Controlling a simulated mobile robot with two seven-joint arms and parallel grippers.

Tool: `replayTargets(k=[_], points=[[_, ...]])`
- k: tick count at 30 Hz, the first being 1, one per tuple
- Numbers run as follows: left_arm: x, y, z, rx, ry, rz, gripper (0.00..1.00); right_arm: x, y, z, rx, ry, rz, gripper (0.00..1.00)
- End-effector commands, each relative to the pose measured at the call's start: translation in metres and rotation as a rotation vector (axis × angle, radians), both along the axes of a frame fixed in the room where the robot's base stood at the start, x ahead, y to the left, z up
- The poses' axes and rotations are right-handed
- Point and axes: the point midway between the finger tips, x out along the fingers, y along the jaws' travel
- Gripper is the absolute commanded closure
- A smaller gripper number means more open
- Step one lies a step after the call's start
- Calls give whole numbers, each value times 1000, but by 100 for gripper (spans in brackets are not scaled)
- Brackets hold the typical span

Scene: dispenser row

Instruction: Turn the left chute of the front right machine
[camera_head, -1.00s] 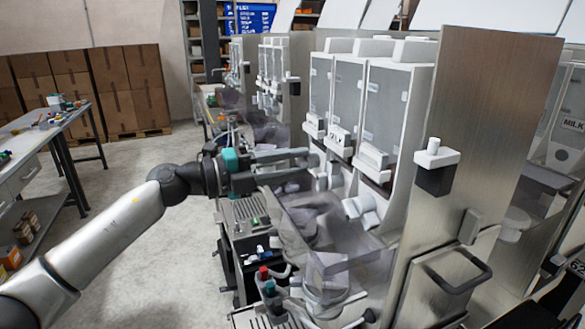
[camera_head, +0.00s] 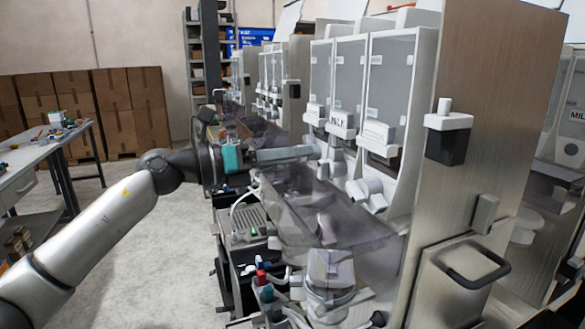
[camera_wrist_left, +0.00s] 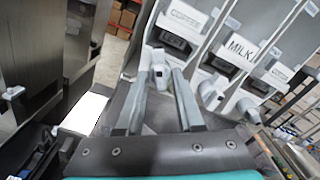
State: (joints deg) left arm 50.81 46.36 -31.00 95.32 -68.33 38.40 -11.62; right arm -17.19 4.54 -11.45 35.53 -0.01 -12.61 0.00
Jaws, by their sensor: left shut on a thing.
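The front right machine (camera_head: 362,85) has tall clear canisters and white labelled fronts in the head view. Its left chute (camera_wrist_left: 160,72) is a pale grey spout below the COFFEE label in the left wrist view. My left gripper (camera_head: 318,153) reaches in from the left in the head view. Its two fingers (camera_wrist_left: 163,88) lie on either side of the left chute, and it is shut on it. The fingers partly cover the chute in the head view. The middle chute (camera_wrist_left: 212,92) and right chute (camera_wrist_left: 245,110) stand free to the right. My right gripper is not in view.
A see-through panel (camera_head: 330,215) lies below the chutes. A drip grate (camera_head: 245,218) and small coloured items (camera_head: 262,277) are below my left arm. The machine's broad metal side (camera_head: 490,120) blocks the right. A worktable (camera_head: 40,155) and stacked boxes (camera_head: 85,110) stand left, beyond open floor.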

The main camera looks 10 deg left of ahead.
Motion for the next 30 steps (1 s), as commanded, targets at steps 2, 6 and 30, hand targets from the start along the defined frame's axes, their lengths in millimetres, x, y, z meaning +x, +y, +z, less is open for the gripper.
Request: replayTargets(k=[2,6,30], points=[[0,0,-4,41,-59,-1,100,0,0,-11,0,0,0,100],[0,0,-4,109,-163,-1,100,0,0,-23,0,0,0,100],[0,0,-1,291,-427,-1,100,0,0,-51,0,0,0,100]])
